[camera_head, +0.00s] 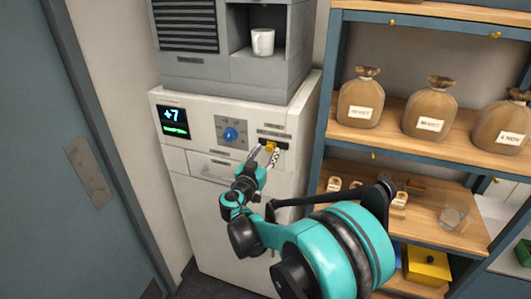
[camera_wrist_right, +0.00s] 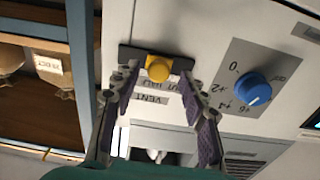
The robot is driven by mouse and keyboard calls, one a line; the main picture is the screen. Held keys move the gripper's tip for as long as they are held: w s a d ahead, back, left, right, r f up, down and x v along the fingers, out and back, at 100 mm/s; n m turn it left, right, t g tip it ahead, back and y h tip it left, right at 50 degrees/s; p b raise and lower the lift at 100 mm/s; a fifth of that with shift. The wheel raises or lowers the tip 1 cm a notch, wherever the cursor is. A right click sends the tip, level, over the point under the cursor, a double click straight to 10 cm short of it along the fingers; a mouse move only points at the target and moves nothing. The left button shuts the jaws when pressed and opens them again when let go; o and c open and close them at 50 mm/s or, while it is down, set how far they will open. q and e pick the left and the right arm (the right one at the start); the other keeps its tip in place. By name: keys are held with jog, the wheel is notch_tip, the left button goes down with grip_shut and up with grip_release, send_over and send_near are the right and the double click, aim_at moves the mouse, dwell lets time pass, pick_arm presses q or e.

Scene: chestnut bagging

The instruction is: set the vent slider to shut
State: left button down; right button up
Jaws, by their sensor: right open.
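The vent slider is a yellow knob (camera_wrist_right: 158,68) on a short dark track (camera_wrist_right: 138,55), on the white machine's front panel. In the right wrist view the knob sits near the middle of the track. Position lettering and a VENT label lie beside it, partly hidden by a finger. In the head view the knob (camera_head: 271,147) shows at the panel's right side. My right gripper (camera_wrist_right: 159,76) is open, with one fingertip on each side of the knob; I cannot tell whether either touches it. It also shows in the head view (camera_head: 266,153). My left gripper is out of view.
A blue dial (camera_head: 230,134) and a display reading +7 (camera_head: 173,121) are left of the slider. A mug (camera_head: 262,41) stands in the grey unit above. Shelves with tied brown bags (camera_head: 361,100) stand close on the right. A blue door (camera_head: 60,180) is on the left.

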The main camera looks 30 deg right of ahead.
aim_at(262, 141)
jog(key=shift+d, duration=0.25)
jog(key=shift+w, duration=0.1)
jog(key=shift+c, duration=0.4)
grip_shut()
jog(key=shift+w+a, duration=1.2)
jog(key=shift+w, duration=0.1)
jog(key=shift+d+r, duration=0.1)
jog(key=shift+c, duration=0.7)
grip_release()
jog(key=shift+o, duration=1.1)
jog(key=shift+w, duration=0.1)
